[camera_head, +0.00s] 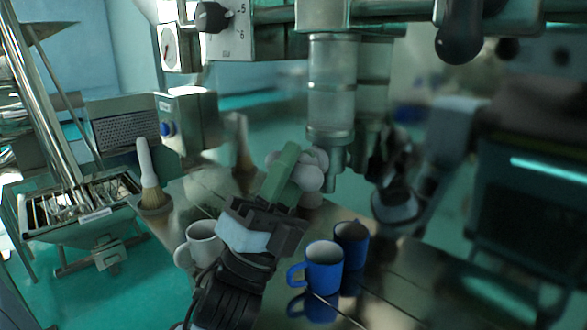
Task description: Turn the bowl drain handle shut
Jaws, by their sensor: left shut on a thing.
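My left gripper (284,178) reaches up from the lower middle of the head view. Its green finger lies against a pale, rounded, lobed handle (309,172), and the gripper is shut on it. The finger and the dark gripper body hide part of the handle, so its exact angle cannot be told. Above and to the right, a clear cylinder with metal collars (332,95) ends in a narrow metal outlet. My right gripper (385,168) seems to be the dark, blurred shape to the right of this outlet; its jaws cannot be made out.
A white mug (203,245) stands left of my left wrist. Two blue mugs (324,266) (351,240) stand to the right on the shiny table (400,290). A brush (149,180) stands upright at the left, near a metal tray (60,222). A dial box (228,30) hangs above.

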